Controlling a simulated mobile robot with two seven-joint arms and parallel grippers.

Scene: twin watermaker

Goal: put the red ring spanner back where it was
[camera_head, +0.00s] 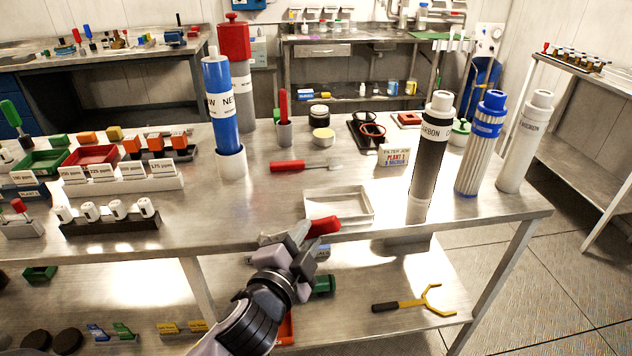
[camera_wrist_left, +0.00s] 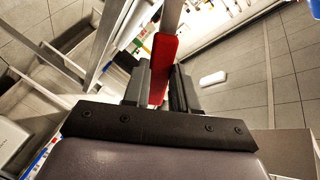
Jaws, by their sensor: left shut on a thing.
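My left gripper (camera_head: 300,246) is at the front edge of the metal workbench, in front of the shallow white tray. It is shut on the red ring spanner (camera_head: 324,226), whose red end sticks out to the right of the fingers. In the left wrist view the red handle (camera_wrist_left: 163,68) sits between the fingers (camera_wrist_left: 160,85), with a grey metal shaft running up out of the picture. I cannot make out its ring end. My right gripper is not in view.
The shallow white tray (camera_head: 340,191) looks empty. A red-handled tool (camera_head: 288,167) lies behind it. Tall filter cartridges (camera_head: 428,150) stand to the right, and a blue one (camera_head: 221,105) to the left. A yellow forked tool (camera_head: 425,301) lies on the lower shelf.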

